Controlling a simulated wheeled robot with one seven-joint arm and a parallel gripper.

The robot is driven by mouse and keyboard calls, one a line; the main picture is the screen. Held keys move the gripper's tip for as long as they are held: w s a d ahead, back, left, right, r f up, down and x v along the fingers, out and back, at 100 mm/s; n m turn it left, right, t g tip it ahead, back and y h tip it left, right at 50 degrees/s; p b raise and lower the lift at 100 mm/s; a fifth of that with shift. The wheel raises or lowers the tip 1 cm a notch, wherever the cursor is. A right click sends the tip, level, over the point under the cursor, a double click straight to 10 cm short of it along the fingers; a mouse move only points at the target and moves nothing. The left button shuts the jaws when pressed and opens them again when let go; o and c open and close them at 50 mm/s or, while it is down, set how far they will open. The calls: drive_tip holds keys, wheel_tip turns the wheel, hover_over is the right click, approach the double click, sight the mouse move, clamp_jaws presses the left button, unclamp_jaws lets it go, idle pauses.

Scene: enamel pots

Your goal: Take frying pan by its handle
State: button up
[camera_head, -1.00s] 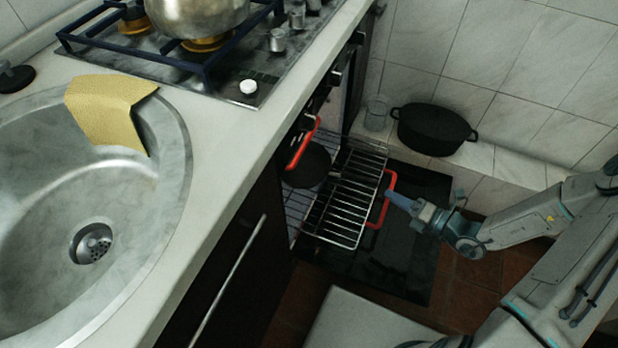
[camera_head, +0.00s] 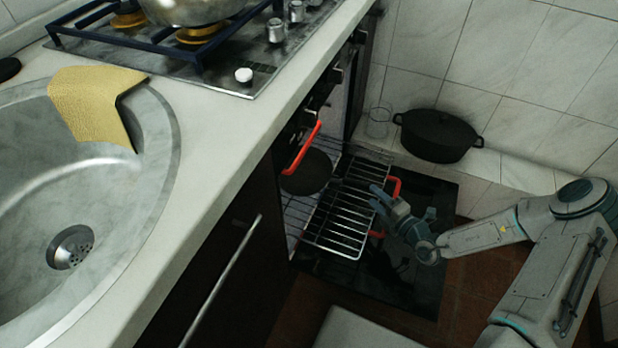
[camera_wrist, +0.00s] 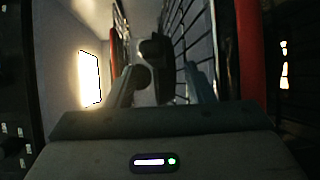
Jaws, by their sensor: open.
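The frying pan appears to be the dark round shape (camera_head: 308,172) inside the oven, at the inner end of the wire rack; its handle cannot be made out clearly in the head view. My gripper (camera_head: 376,196) is open and empty at the outer end of the rack, to the right of the pan and apart from it. In the wrist view my two fingers (camera_wrist: 163,76) are spread, and a dark rounded shape (camera_wrist: 155,48), possibly the pan, lies ahead between them.
The rack (camera_head: 335,232) juts from the oven over its lowered door (camera_head: 425,285). One red bar (camera_head: 302,149) crosses the oven opening; another (camera_head: 395,186) is beside my gripper, partly hidden by it. A black pot (camera_head: 437,138) and a glass (camera_head: 378,122) stand on the ledge behind.

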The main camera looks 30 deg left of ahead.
sight(365, 190)
drive_tip(key=x, duration=0.1)
drive_tip(key=b+x, duration=0.1)
drive_tip(key=x, duration=0.1)
drive_tip(key=b+x, duration=0.1)
drive_tip(key=x, duration=0.1)
drive_tip(key=shift+w+a+r, duration=0.1)
drive_tip(key=shift+r, duration=0.15)
clamp_jaws()
drive_tip(key=shift+r, duration=0.15)
idle(1.0)
